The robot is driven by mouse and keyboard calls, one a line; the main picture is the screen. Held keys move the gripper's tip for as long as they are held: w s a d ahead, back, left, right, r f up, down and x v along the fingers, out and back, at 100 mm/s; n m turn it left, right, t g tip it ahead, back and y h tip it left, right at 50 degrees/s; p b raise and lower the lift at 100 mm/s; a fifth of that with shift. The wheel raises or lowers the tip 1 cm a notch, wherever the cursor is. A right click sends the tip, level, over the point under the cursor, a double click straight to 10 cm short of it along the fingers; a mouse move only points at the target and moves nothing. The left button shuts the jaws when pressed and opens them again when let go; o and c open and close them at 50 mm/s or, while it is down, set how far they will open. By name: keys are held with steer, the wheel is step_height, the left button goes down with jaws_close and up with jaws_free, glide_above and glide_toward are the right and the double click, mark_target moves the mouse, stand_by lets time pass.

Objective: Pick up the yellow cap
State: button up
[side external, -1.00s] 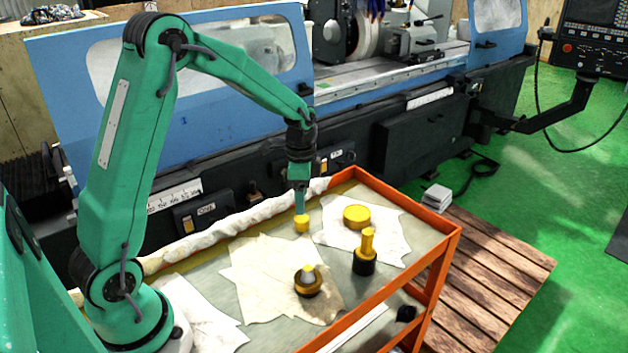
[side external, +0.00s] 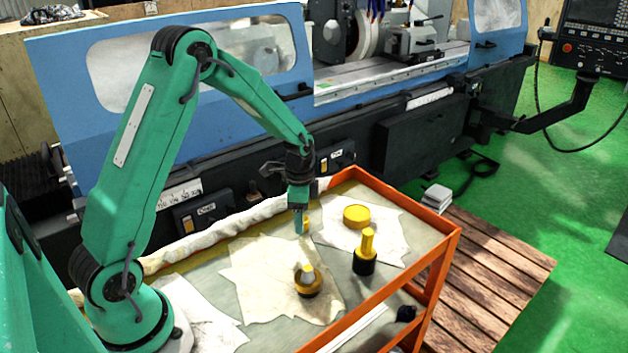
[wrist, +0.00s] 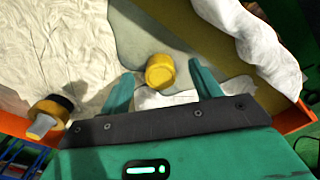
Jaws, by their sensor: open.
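The small yellow cap (wrist: 160,71) lies between the two fingers of my gripper (wrist: 161,69) in the wrist view. The jaws are open, with a gap showing on both sides of the cap. In the side external view my gripper (side external: 299,230) points down over the cart top and hides most of the cap (side external: 307,222). Only a sliver of yellow shows beside the finger.
The orange-framed cart (side external: 436,240) carries pale cloths. A wide yellow disc (side external: 356,216), a black-based yellow piece (side external: 367,243) and a dark and yellow piece with a grey tip (side external: 308,283) stand nearby. A rolled white cloth (side external: 228,226) lines the machine side.

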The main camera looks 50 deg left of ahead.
steer(key=shift+c, duration=0.3)
steer(key=c, duration=1)
steer(key=shift+o, duration=0.2)
steer(key=shift+r, duration=0.1)
steer(key=shift+r, duration=0.5)
step_height(320, 180, up, 3)
steer(key=shift+d+r, duration=0.15)
steer(key=s+d+r, duration=0.3)
steer(key=d+r, duration=0.3)
steer(key=d, duration=0.4)
steer(key=shift+s+d+r, duration=0.25)
steer(key=shift+s+d, duration=0.1)
steer(key=shift+d, duration=0.05)
